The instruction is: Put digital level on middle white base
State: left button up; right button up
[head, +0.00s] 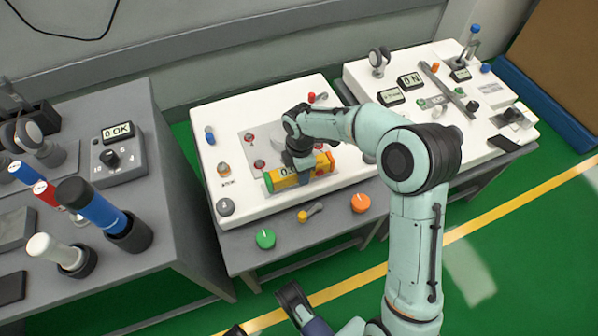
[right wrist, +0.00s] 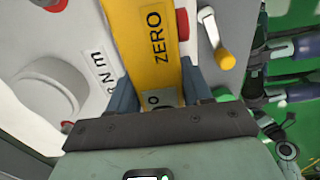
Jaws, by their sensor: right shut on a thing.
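The digital level (head: 322,166) is a yellow-orange bar with a green end and a small display. It lies over the front part of the middle white base (head: 240,120), roughly along its front edge. My right gripper (head: 303,163) is shut on it from above. In the right wrist view the level (right wrist: 150,35), marked ZERO, sits between the blue fingers (right wrist: 160,92). I cannot tell whether it touches the base or hangs just above it. My left gripper (head: 288,305) is partly in view at the bottom, away from the base; its opening is unclear.
The middle base carries knobs and switches; a green knob (head: 265,238), a yellow lever (head: 310,212) and an orange knob (head: 361,203) sit on the grey front ledge. A grey cart (head: 150,190) with cylinders stands left. Another white base (head: 425,60) with displays stands right.

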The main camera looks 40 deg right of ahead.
pick_arm(q)
jog(key=shift+s+f, duration=0.15)
jog(key=shift+s, duration=0.05)
pick_arm(e)
jog(key=shift+f, duration=0.35)
jog(key=o, duration=1.2)
jog(key=shift+o, duration=0.2)
notch_tip(320, 180, up, 11)
jog(key=p, duration=0.3)
jog(key=shift+r, duration=0.2)
pick_arm(q)
jog(key=w+d+r+t, duration=0.1)
jog(key=w+r+t, duration=0.1)
jog(key=w+r, duration=0.3)
jog(key=shift+d+r+p, duration=0.15)
jog(key=shift+r+p, duration=0.2)
jog(key=shift+r, duration=0.15)
pick_arm(e)
jog(key=shift+r, duration=0.45)
pick_arm(q)
jog(key=shift+r, duration=0.1)
